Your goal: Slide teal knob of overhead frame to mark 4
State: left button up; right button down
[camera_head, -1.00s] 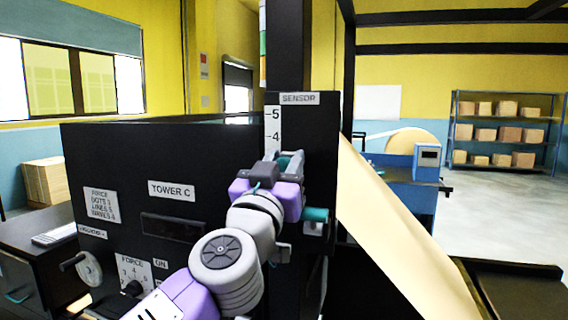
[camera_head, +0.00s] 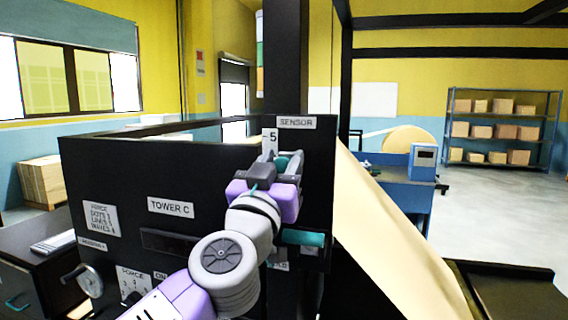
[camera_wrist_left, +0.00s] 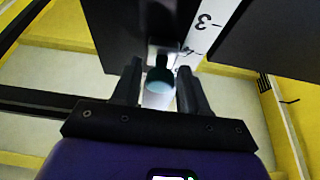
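The black overhead frame post carries a SENSOR label (camera_head: 296,123) and a white scale (camera_head: 271,137). Its 5 mark shows just above my left gripper (camera_head: 276,166), which hides the 4 mark in the head view. The teal knob (camera_head: 282,160) sits between the gripper's fingers, partly covered by them. My right gripper is not in view.
A second teal handle (camera_head: 303,237) sticks out below the gripper. The black TOWER C panel (camera_head: 110,185) stands left, with a crank (camera_head: 88,281) low on it. A tan paper web (camera_head: 400,235) slopes down at the right, close to the post.

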pick_arm(q)
jog(key=shift+o, duration=0.5)
jog(key=shift+f, duration=0.1)
jog(key=shift+s+f, duration=0.1)
jog(key=shift+s, duration=0.15)
jog(key=b+v, duration=0.1)
jog(key=v, duration=0.6)
jog(key=shift+a, duration=0.15)
